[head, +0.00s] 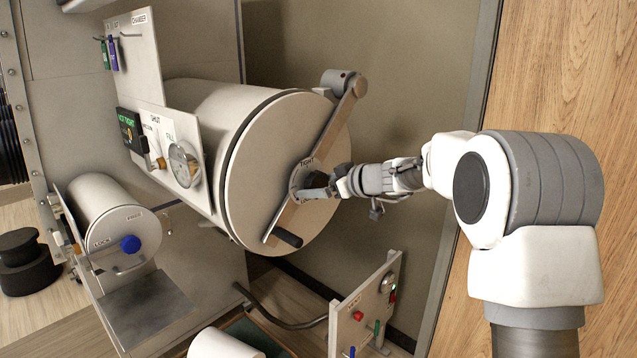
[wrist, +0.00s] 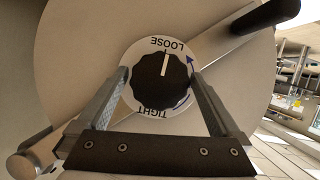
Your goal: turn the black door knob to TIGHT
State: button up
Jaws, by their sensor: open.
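The black door knob (wrist: 163,82) is ribbed and sits on a white dial plate (wrist: 128,95) on the large round door (wrist: 75,60). In the wrist view its white pointer line is at the LOOSE label; the TIGHT label lies on the opposite side, nearer my gripper's base. My gripper (wrist: 160,88) is open, with one finger on each side of the knob. Whether the fingers touch it I cannot tell. In the head view my gripper (head: 322,190) is at the middle of the round door (head: 255,165) and partly hides the knob.
A bar with a dark handle (head: 287,238) crosses the door, hinged at a grey bracket (head: 340,80). A small black display (head: 128,122) appears to read NOT TIGHT. A smaller hatch with a blue knob (head: 130,244) is lower left. A switch panel (head: 365,305) stands below my arm.

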jog(key=shift+w+a+f, duration=0.1)
jog(key=shift+a, duration=0.05)
jog(key=c, duration=1.2)
jog(key=shift+o, duration=0.2)
